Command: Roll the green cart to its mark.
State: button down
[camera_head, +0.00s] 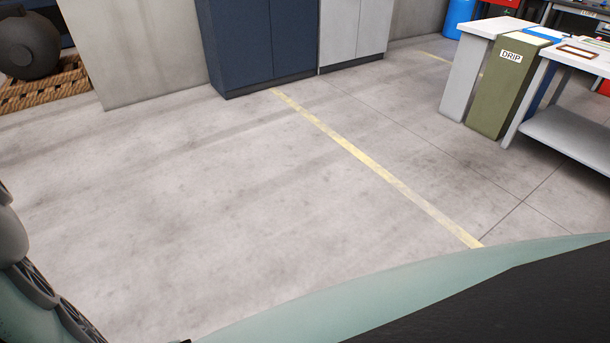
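No green cart shows in this view. I see no floor mark that I can tell as the cart's; a yellow painted line (375,168) runs across the concrete floor from the dark cabinet toward the lower right. My gripper is not in view. Part of my own body fills the bottom right, and part of my arm shows at the left edge.
A dark blue cabinet (258,45) and a grey cabinet (354,30) stand at the back. An olive green bin labelled DRIP (507,88) stands beside a white-topped table (575,135) at right. A dark round object (28,48) sits at upper left. The middle floor is clear.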

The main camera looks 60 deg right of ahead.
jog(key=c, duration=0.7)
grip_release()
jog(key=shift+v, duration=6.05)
